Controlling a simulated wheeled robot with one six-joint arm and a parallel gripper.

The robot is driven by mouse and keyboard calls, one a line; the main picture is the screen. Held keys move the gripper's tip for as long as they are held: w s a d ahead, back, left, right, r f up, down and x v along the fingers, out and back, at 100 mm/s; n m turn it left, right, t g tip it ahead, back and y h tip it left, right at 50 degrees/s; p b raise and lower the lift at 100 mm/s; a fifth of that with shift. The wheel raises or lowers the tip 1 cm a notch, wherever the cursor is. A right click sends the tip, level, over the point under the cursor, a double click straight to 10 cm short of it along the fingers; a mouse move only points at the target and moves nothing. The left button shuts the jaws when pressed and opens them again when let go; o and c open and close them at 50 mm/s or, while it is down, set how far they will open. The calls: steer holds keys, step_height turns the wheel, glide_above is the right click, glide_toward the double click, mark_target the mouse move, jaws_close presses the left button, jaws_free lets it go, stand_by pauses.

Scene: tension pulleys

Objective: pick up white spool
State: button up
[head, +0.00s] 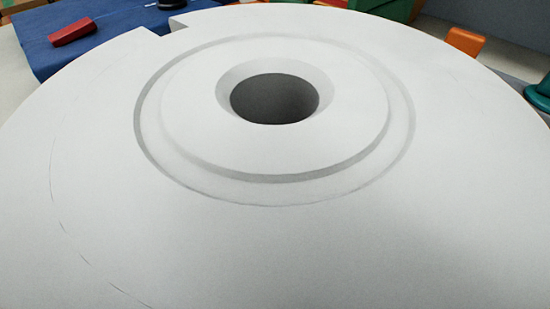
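A large white round thing, seemingly the white spool (280,245), fills most of the head view, very close to the camera. Its flat face has a raised ring around a round central hole (275,99), which looks dark grey inside. A notch cuts its far rim at the upper left. Its near edge runs out of the picture. My gripper is not seen, and the white face hides whatever lies below it. I cannot tell whether the spool is held or what it rests on.
Behind the spool at the upper left is a blue surface (100,22) with a red block (72,32) on it. An orange block (465,41) and a teal rounded object (540,92) are at the upper right. A green object (390,9) is at the top edge.

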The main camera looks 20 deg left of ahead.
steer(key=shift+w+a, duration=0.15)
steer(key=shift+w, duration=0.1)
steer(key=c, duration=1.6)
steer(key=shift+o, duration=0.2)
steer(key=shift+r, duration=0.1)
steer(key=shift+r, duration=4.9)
